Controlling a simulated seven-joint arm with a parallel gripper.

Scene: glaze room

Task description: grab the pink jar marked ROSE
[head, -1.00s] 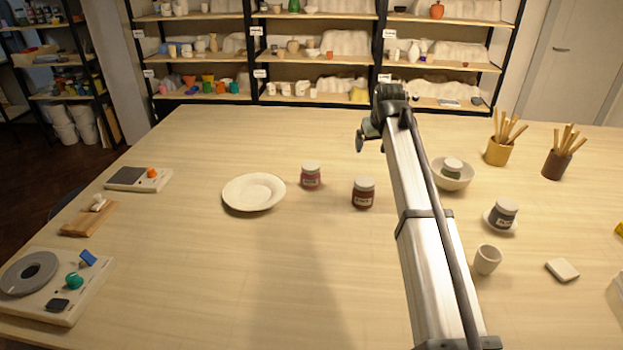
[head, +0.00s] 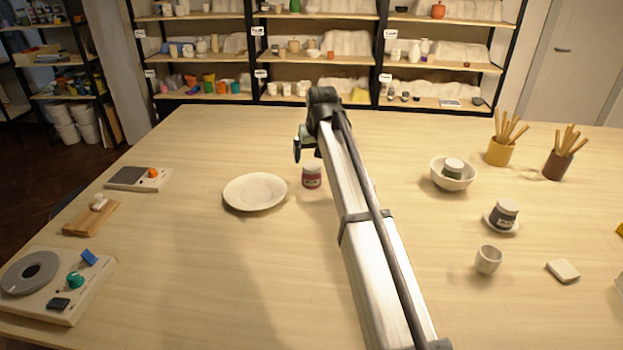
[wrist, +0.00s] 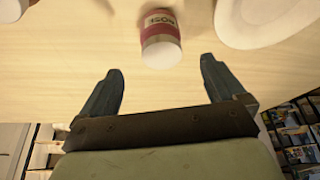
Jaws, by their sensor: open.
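The pink jar (head: 311,177) has a white lid and stands upright just right of the white plate in the head view. In the wrist view the jar (wrist: 160,38) is at the top centre, its label upside down and seeming to read ROSE. My gripper (wrist: 161,68) is open and empty, with the jar beyond its fingertips and roughly centred between them. In the head view my gripper (head: 298,150) is above and behind the jar, its fingers partly hidden by the wrist.
The white plate (head: 236,192) is close by on the left. The table's front middle is clear.

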